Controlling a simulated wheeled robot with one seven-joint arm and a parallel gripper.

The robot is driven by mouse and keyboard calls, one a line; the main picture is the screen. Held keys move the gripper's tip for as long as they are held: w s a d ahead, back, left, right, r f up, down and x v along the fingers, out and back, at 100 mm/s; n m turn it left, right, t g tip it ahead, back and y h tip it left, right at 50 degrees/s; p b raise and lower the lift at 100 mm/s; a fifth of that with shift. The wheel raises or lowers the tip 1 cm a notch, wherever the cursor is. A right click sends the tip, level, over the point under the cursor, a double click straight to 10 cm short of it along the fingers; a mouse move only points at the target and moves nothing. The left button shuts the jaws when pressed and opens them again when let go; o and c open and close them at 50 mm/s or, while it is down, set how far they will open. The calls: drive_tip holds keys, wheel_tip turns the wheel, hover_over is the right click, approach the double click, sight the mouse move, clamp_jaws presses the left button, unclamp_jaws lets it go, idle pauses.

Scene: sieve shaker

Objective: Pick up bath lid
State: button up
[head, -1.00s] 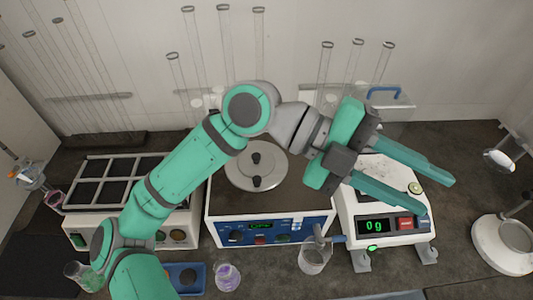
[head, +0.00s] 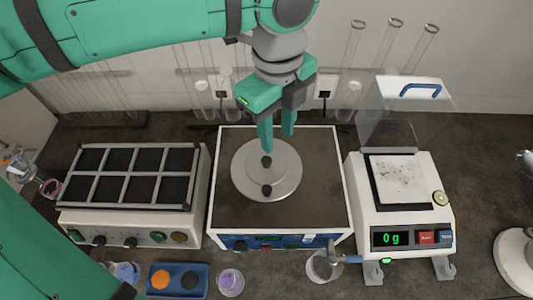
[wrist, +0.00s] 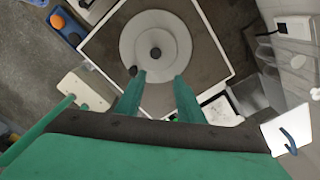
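The bath lid (head: 285,178) is a flat grey round disc with two black knobs. It lies on the brown top of the water bath (head: 325,190), and also shows in the wrist view (wrist: 180,42). My gripper (head: 277,143) points down at the lid's far edge, its two green fingers apart with nothing between them. In the head view the left fingertip overlaps the spot just behind the far knob; I cannot tell whether it touches. In the wrist view the gripper (wrist: 160,76) has its fingertips at the lid's rim, with the central knob beyond them.
A block with several dark wells (head: 150,144) stands left of the bath. A balance (head: 408,215) reading 0 g, with a raised clear cover (head: 408,118), stands close on the right. Glass cylinders (head: 384,60) stand behind. A beaker (head: 322,268) and a blue tray (head: 205,282) are in front.

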hover_over(266, 160)
drive_tip(key=d, duration=0.1)
wheel_tip(266, 160, down, 6)
drive_tip(key=shift+w+r, duration=0.15)
drive_tip(key=shift+r, duration=0.05)
drive_tip(key=shift+a+f, duration=0.15)
drive_tip(key=shift+f, duration=0.1)
drive_tip(key=shift+a+f, duration=0.15)
drive_tip(key=shift+f, duration=1)
drive_tip(key=shift+a+f, duration=0.1)
drive_tip(key=shift+f, duration=1.05)
drive_tip(key=shift+c, duration=0.7)
clamp_jaws()
